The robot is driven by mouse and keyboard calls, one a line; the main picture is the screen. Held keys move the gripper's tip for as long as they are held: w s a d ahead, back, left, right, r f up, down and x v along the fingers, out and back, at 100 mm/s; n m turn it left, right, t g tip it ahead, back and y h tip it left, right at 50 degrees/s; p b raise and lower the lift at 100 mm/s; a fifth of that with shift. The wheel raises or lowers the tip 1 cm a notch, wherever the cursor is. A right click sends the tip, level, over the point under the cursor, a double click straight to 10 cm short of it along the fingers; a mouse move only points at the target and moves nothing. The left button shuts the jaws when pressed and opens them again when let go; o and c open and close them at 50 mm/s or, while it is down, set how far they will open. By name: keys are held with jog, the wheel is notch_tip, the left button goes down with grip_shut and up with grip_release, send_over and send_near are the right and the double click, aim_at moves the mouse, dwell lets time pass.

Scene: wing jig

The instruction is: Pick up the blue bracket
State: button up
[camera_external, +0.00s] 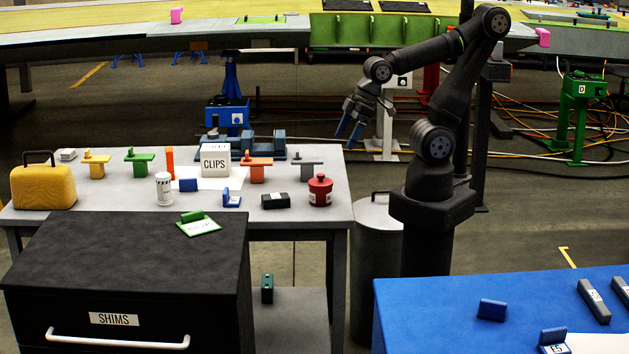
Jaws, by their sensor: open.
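A small blue L-shaped bracket (231,200) with a white patch stands on the grey table. A plain blue block (189,186) lies to its left, by a white sheet. On the blue table at the lower right are another blue block (492,309) and a second blue L-shaped piece (553,340) with a white label, partly cut off by the picture's edge. I cannot tell which one the name blue bracket means. My gripper (349,132) is open and empty, pointing down near the grey table's back right corner, apart from all these pieces.
The grey table (330,220) also holds a yellow case (43,187), a CLIPS box (215,160), a red canister (320,190), a white bottle (164,189), a black box (275,201) and coloured clamps. A black SHIMS cabinet (130,255) stands in front. A grey bin (376,240) stands beside my base.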

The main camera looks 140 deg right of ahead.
jog(key=w+d+m, duration=0.1)
jog(key=w+d, duration=0.4)
jog(key=d, duration=0.2)
jog(key=m+g, duration=0.1)
jog(key=m, duration=0.1)
send_over(228, 199)
jog(key=s+a, duration=0.2)
jog(key=shift+h, duration=0.4)
jog(key=f, duration=1.8)
jog(key=shift+s+d+f, duration=0.15)
jog(key=shift+s+d, duration=0.05)
jog(key=shift+x, duration=2.55)
jog(key=shift+w+a, duration=0.1)
jog(key=shift+a, duration=0.1)
jog(key=c, duration=1.1)
